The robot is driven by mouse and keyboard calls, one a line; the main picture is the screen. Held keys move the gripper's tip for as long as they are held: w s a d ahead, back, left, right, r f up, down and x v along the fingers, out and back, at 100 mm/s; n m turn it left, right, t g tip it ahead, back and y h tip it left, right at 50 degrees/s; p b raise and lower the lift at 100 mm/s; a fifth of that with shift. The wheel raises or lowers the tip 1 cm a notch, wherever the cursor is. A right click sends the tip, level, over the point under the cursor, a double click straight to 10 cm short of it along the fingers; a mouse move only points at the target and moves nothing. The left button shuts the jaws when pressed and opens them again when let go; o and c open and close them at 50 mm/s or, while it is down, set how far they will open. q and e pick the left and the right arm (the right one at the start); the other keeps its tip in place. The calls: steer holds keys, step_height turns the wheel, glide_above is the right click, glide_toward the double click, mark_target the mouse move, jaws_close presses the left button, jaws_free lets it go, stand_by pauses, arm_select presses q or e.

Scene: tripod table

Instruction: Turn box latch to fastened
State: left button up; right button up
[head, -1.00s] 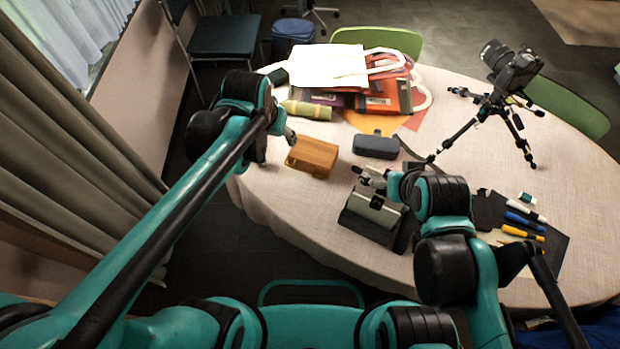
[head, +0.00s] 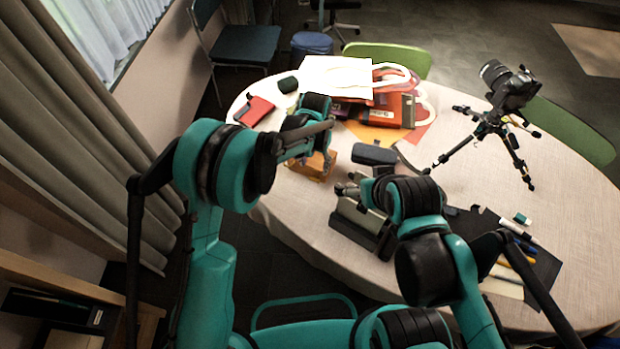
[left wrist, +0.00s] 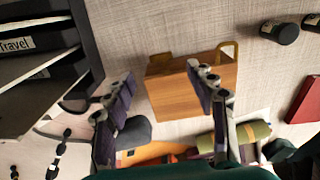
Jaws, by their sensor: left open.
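The wooden box (head: 308,168) stands near the left edge of the table, partly hidden behind my left gripper. In the left wrist view the box (left wrist: 160,98) shows an orange-brown face. Two brass-coloured pieces show along its edge, one at left (left wrist: 160,58) and a looped one at right (left wrist: 230,46); I cannot tell which is the latch or how it is turned. My left gripper (left wrist: 160,76) is open, its right finger overlapping the box face in view; contact is unclear. My right gripper (head: 348,188) is above a dark stand; its jaws are unclear.
A dark case (head: 374,155) lies right of the box. A white bag (head: 335,76) and red items lie behind. A camera on a tripod (head: 505,95) stands at right. Pens (head: 520,245) lie on a dark mat. A shelf labelled Travel (left wrist: 35,65) shows in the wrist view.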

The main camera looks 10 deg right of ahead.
mark_target(314, 180)
arm_select(q)
step_height(314, 180, down, 8)
steer(key=shift+r+b, duration=0.1)
steer(key=shift+b, duration=0.9)
steer(key=c, duration=1.2)
